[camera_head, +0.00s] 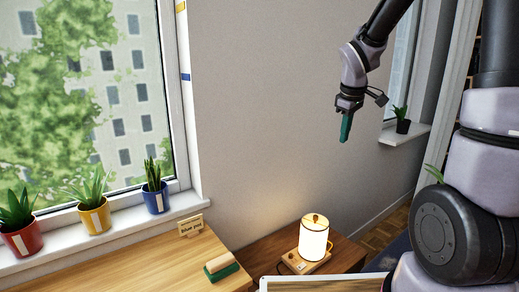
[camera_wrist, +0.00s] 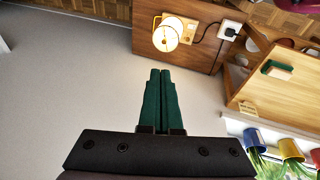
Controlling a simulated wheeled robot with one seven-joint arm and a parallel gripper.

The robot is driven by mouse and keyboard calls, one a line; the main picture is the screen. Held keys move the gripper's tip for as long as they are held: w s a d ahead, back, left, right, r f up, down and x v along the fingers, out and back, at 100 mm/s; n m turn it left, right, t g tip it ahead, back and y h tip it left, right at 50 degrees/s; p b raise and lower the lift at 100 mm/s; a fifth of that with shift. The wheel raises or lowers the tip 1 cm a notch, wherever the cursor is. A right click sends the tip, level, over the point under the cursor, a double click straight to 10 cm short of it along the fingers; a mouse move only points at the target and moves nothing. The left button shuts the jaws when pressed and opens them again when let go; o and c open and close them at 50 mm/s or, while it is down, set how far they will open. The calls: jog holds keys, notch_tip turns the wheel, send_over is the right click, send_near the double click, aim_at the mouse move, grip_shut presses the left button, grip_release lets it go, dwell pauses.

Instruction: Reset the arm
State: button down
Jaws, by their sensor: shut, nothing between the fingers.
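My gripper (camera_head: 345,128) hangs from my raised arm in the head view, its green fingers pointing down in front of the bare wall. In the wrist view my gripper (camera_wrist: 160,75) shows its two green fingers close together with nothing between them. It touches nothing. It is above and to the right of the lit lamp (camera_head: 314,238) in the head view, well clear of it. The lamp (camera_wrist: 167,35) also shows in the wrist view, beyond the fingertips.
Red (camera_head: 22,240), yellow (camera_head: 96,217) and blue (camera_head: 156,199) pots line the windowsill. A dark pot (camera_head: 403,126) stands on the right sill. Open air surrounds my gripper.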

jog(key=s+r+m+t+y, duration=0.1)
jog(key=s+r+m+t, duration=0.1)
jog(key=s+r+m, duration=0.4)
jog(key=s+r+m+t+y, duration=0.1)
jog(key=s+r+m, duration=0.5)
jog(key=s, duration=0.7)
jog(key=shift+s+a+r+t+y, duration=0.3)
jog(key=shift+a+r+t, duration=0.1)
jog(key=shift+r, duration=0.55)
